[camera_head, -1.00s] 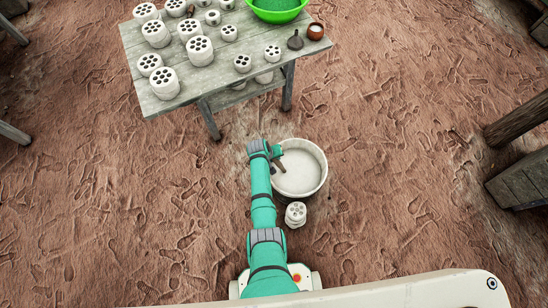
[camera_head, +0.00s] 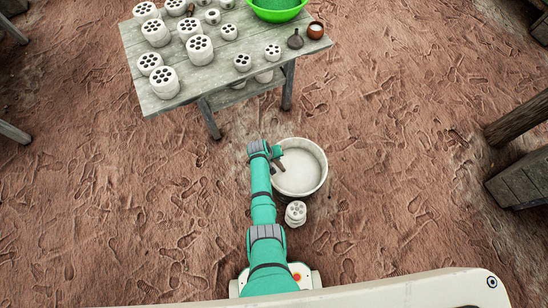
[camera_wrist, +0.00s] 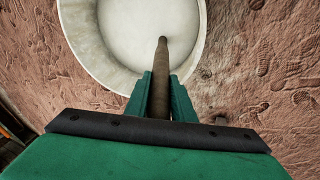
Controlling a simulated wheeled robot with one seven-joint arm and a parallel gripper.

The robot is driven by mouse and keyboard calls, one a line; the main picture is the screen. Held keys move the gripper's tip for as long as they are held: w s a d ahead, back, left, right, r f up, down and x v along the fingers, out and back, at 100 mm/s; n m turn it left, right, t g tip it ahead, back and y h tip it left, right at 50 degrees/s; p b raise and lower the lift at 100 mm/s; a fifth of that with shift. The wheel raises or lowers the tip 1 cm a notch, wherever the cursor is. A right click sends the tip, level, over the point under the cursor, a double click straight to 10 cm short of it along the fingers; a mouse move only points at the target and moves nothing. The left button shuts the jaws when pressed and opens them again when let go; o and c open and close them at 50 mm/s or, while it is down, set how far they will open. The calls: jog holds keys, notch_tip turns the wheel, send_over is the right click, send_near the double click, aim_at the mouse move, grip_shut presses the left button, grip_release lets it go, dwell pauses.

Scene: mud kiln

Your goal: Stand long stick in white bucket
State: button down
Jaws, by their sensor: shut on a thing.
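The white bucket (camera_head: 304,168) stands on the mud floor, just right of the end of my arm in the head view. In the wrist view its open mouth and rim (camera_wrist: 82,48) fill the upper part. My gripper (camera_wrist: 160,88) is shut on the long stick (camera_wrist: 162,62), a brown rod that points away from the gripper over the bucket's mouth. In the head view the stick (camera_head: 279,165) shows as a short dark piece at the bucket's left rim. I cannot tell whether its far end touches the bucket's inside.
A stack of white perforated pieces (camera_head: 296,213) stands just in front of the bucket. A wooden table (camera_head: 215,75) behind holds several white perforated cylinders, a green basin (camera_head: 277,10) and small pots. Wooden posts (camera_head: 518,120) stand at the right. The floor right of the bucket is clear.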

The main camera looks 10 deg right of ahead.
jog(key=shift+f, duration=0.85)
dwell(0.5)
jog(key=c, duration=1.4)
grip_release()
jog(key=shift+c, duration=0.2)
jog(key=shift+r, duration=0.1)
jog(key=v, duration=1)
jog(key=shift+s+r, duration=0.15)
jog(key=shift+r, duration=0.1)
jog(key=shift+a, duration=0.15)
